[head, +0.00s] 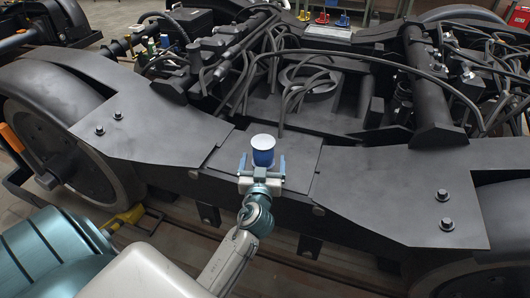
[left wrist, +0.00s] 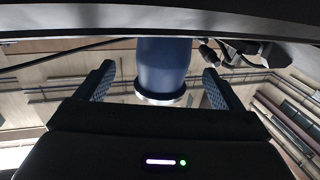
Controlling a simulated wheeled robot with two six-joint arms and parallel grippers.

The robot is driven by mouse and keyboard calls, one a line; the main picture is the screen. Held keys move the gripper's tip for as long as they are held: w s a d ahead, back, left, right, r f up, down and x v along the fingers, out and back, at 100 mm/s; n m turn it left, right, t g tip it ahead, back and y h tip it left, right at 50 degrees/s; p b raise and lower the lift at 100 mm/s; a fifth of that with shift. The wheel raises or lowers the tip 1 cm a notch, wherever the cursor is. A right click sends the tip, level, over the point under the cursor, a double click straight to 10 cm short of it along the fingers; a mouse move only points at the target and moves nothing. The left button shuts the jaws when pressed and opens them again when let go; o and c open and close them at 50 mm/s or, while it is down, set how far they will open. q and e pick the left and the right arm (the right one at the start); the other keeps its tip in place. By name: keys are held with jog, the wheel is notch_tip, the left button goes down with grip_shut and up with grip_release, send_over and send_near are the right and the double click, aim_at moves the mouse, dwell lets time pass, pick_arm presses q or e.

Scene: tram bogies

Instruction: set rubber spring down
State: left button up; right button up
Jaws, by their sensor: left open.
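The rubber spring (head: 263,152) is a blue cylinder with a white round top. It appears to stand upright on the flat dark plate (head: 298,155) in the middle of the bogie's near side beam. My left gripper (head: 262,164) is open, with one finger on each side of the spring. In the left wrist view the spring (left wrist: 163,68) sits between the two spread fingers (left wrist: 158,85), with a gap to each of them. The spring's foot is hidden by my gripper in the head view. My right gripper is not in view.
The dark bogie frame (head: 150,125) spans the view, with bolts (head: 445,210) on its side plates. Hoses and cables (head: 290,60) arch behind the spring. A wheel (head: 60,150) stands at the left. Red, yellow and blue items (head: 322,18) stand at the back.

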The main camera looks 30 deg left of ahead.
aim_at(264, 146)
pick_arm(q)
jog(key=shift+w+a+r, duration=0.15)
jog(key=shift+w+a, duration=0.2)
jog(key=shift+w, duration=0.2)
jog(key=x, duration=0.4)
jog(key=shift+w+a+r, duration=0.15)
jog(key=shift+a+r, duration=0.05)
jog(key=c, duration=1.5)
jog(key=shift+r, duration=0.1)
jog(key=shift+r, duration=0.1)
